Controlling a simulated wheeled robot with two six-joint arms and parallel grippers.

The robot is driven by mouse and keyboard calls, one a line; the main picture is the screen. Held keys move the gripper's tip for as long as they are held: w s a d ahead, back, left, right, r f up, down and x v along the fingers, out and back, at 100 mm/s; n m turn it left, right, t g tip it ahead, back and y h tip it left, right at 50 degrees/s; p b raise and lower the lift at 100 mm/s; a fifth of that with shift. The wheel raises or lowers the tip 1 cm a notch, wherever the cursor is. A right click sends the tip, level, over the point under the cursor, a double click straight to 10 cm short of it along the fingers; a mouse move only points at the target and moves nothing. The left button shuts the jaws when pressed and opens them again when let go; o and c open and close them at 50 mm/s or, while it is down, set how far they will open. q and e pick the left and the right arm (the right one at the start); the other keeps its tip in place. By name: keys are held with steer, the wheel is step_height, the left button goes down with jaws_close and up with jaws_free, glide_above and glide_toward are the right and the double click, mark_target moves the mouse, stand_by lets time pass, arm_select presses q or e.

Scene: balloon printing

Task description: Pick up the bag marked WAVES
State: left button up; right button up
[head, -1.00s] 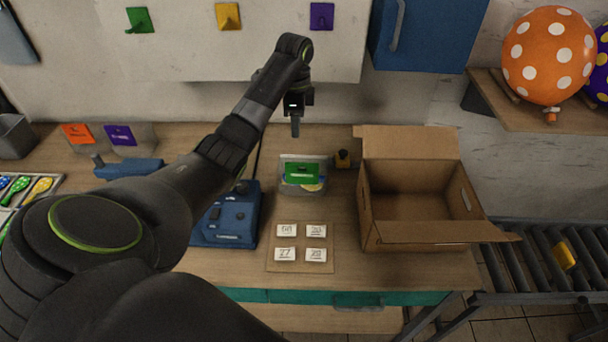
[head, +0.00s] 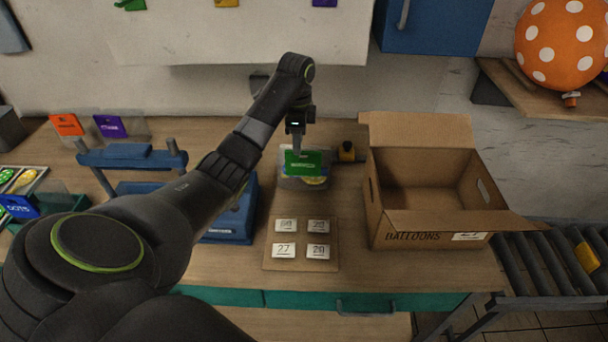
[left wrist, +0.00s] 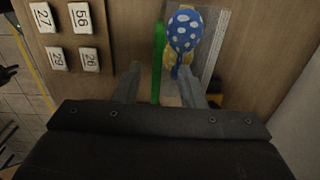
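A clear bag with a green header card (head: 303,162) stands upright near the middle of the table. The white lettering on the card is too small to read surely. A blue dotted balloon and a yellow one show at the bag in the left wrist view. My left gripper (head: 296,146) points down at the top of the card. In the left wrist view, the fingers of my left gripper (left wrist: 160,72) are apart, with the green card (left wrist: 158,50) edge-on between them and gaps on both sides. My right gripper is out of view.
An open cardboard box (head: 425,222) stands right of the bag, beside a roller conveyor (head: 545,268). A board with number tiles (head: 301,262) lies in front. A blue machine (head: 232,215) is left, partly behind my arm. Orange (head: 66,125) and purple (head: 109,126) header bags stand back left.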

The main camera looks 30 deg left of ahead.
mark_target(297, 158)
arm_select(q)
steer(key=shift+f, duration=0.55)
steer(key=shift+s+f, duration=0.1)
steer(key=shift+f, duration=0.3)
step_height(297, 158, down, 4)
steer(key=shift+s+r+p, duration=0.1)
steer(key=shift+r+p, duration=0.15)
steer(key=shift+p, duration=0.7)
steer(key=shift+f, duration=0.45)
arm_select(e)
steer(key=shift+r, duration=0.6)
arm_select(q)
steer(key=shift+c, duration=0.2)
jaws_close()
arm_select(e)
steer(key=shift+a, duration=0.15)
